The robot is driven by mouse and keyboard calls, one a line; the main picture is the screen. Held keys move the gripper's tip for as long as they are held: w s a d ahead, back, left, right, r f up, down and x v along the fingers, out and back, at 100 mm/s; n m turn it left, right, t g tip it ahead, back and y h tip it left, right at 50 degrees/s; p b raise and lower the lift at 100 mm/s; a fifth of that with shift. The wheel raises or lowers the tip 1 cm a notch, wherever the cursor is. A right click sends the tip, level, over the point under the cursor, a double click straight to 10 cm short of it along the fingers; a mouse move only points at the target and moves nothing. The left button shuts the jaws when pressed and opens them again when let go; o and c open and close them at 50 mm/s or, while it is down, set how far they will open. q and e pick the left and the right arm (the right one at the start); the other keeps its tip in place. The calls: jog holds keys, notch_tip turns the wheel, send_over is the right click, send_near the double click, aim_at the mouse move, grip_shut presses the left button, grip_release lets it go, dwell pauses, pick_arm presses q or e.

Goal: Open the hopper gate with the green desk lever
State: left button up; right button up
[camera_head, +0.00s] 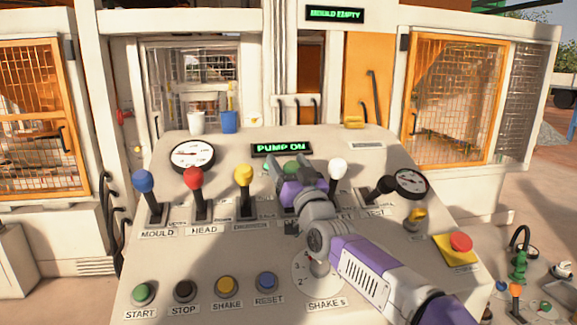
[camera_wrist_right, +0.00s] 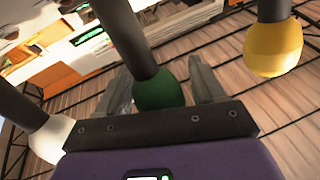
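The green desk lever's knob (camera_head: 291,167) stands in the lever row, between the yellow and white levers. My right gripper (camera_head: 291,172) is at this lever and hides most of its shaft and label in the head view. In the right wrist view the green knob (camera_wrist_right: 160,92) sits between the two spread fingers of my right gripper (camera_wrist_right: 160,85), with its dark shaft running up and left. Narrow gaps seem to show beside the knob, so the fingers look open around it. My left gripper is out of view. The hopper gate cannot be made out.
Close neighbours are the yellow lever (camera_head: 244,178) and white lever (camera_head: 338,171). Red (camera_head: 194,180) and blue (camera_head: 143,182) levers stand further left. A black lever (camera_head: 385,185) leans at right. Displays read "PUMP ON" (camera_head: 281,149) and "MOULD EMPTY" (camera_head: 335,13). A red stop button (camera_head: 460,242) is lower right.

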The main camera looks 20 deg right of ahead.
jog(key=b+v, duration=0.1)
jog(key=v, duration=0.6)
jog(key=shift+s, duration=0.3)
jog(key=shift+f, duration=0.15)
dwell(0.4)
